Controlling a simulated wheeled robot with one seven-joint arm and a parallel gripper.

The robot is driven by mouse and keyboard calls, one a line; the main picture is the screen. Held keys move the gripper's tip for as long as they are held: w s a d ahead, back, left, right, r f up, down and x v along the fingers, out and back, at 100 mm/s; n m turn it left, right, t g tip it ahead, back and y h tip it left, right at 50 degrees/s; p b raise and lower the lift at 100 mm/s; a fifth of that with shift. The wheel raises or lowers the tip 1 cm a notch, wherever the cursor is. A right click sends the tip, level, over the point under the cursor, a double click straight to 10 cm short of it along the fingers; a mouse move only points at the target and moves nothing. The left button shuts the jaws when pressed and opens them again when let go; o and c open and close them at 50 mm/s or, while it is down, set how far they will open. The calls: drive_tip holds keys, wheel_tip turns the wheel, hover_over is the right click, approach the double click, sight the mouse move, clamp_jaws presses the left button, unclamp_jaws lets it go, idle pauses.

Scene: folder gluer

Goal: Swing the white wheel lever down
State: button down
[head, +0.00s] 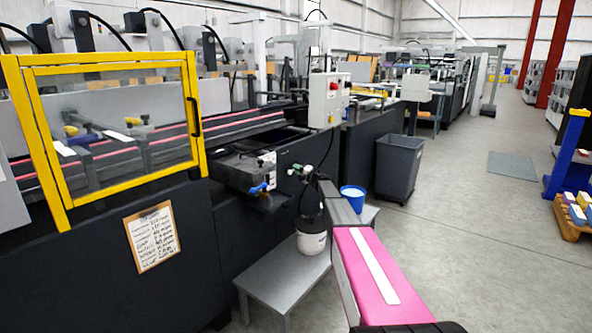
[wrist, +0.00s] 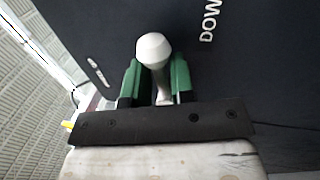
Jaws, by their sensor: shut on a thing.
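The white lever (wrist: 153,47), with a rounded knob at its end, shows in the wrist view against a dark panel. My gripper (wrist: 156,68) has its two green fingers on either side of the lever, shut on it just below the knob. The lever's stem shows between the fingers, and its lower part is hidden behind the dark bar of my gripper. White letters reading "DOW" (wrist: 209,20) are on the panel to the right of the knob, cut off by the picture edge.
In the head view a yellow-framed guard (head: 62,205) stands at left. A grey low table (head: 285,283) holds a white pot (head: 311,243) and a blue bucket (head: 353,198) beside the machine. A dark bin (head: 398,168) stands farther back.

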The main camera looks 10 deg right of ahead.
drive_tip(key=shift+d+f+m, duration=0.1)
drive_tip(key=shift+f+m, duration=0.2)
drive_tip(key=shift+m, duration=0.5)
drive_tip(key=shift+t+h, duration=0.3)
drive_tip(key=c, duration=1)
unclamp_jaws()
drive_tip(key=v, duration=1)
drive_tip(key=shift+s+d, duration=0.2)
drive_tip(key=shift+d, duration=0.1)
drive_tip(key=shift+f, duration=0.15)
